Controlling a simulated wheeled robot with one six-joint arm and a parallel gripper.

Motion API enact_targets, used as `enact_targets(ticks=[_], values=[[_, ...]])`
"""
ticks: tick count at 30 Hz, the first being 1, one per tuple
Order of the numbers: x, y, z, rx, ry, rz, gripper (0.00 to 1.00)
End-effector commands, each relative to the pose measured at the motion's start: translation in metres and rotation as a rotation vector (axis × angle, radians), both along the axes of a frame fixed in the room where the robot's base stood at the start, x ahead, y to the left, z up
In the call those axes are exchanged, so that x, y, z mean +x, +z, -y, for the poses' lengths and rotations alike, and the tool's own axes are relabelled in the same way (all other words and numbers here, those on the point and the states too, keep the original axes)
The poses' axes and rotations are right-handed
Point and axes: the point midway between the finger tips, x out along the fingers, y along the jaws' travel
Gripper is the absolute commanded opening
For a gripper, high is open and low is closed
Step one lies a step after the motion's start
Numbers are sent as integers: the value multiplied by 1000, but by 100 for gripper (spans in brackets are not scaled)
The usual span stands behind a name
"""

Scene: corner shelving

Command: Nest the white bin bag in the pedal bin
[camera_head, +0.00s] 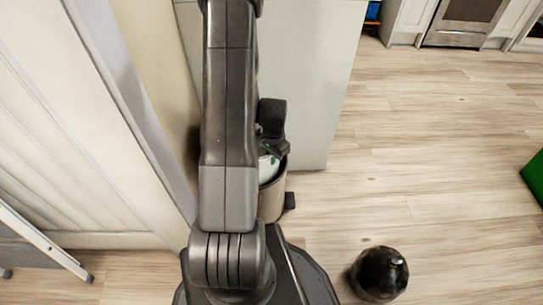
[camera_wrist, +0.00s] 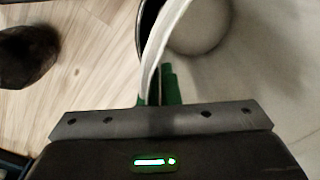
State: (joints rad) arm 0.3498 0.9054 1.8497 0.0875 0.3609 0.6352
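The pedal bin (camera_head: 272,203) stands on the floor beside a pale panel, partly hidden behind my arm. The white bin bag (camera_head: 266,169) shows at the bin's mouth, just under my gripper (camera_head: 270,150). In the wrist view the bag (camera_wrist: 250,65) is large and I look down into it. Its rim runs down between the green finger pads of my gripper (camera_wrist: 163,85), which look closed on it. A dark curved edge of the bin (camera_wrist: 148,20) lies just outside the bag's rim. How deep the bag sits in the bin is hidden.
A dark round object (camera_head: 378,274) stands on the floor to the right, and a dark shape also shows at the left of the wrist view (camera_wrist: 28,52). The pale panel (camera_head: 305,80) stands close behind the bin. The wooden floor at right is mostly clear.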

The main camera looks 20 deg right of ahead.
Motion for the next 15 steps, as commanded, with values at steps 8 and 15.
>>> enact_targets(ticks=[8,15], values=[[0,-23,0,0,0,0,0],[0,-40,0,0,0,1,0]])
